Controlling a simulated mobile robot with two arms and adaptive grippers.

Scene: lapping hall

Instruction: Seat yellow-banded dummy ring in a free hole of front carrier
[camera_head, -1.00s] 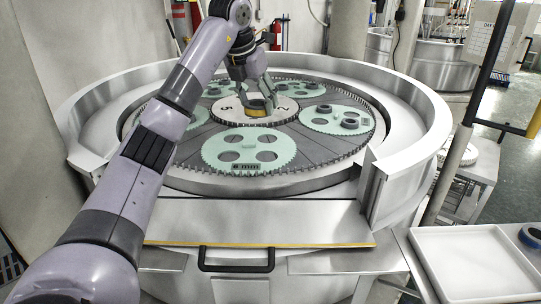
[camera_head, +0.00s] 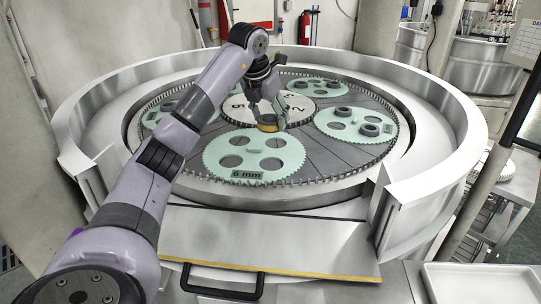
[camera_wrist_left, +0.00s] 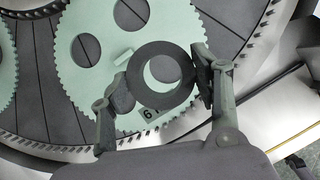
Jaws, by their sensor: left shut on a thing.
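My left gripper (camera_head: 268,116) is shut on the yellow-banded dummy ring (camera_head: 267,127), a dark ring with a yellow lower edge. It holds the ring over the far edge of the front carrier (camera_head: 213,155), a pale green toothed disc marked "6 mm". The carrier's holes look empty in the head view. In the left wrist view the ring (camera_wrist_left: 137,77) sits between the two fingers, with the carrier (camera_wrist_left: 75,75) below it. It covers part of the carrier there, and pale green shows through its opening. The gap between ring and carrier is hard to judge. My right gripper is out of view.
Other green carriers lie around the numbered centre hub (camera_head: 298,104); the right carrier (camera_head: 327,119) holds several dark rings. A high metal rim (camera_head: 445,110) surrounds the plate, open at the front. A white tray (camera_head: 482,268) stands at front right.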

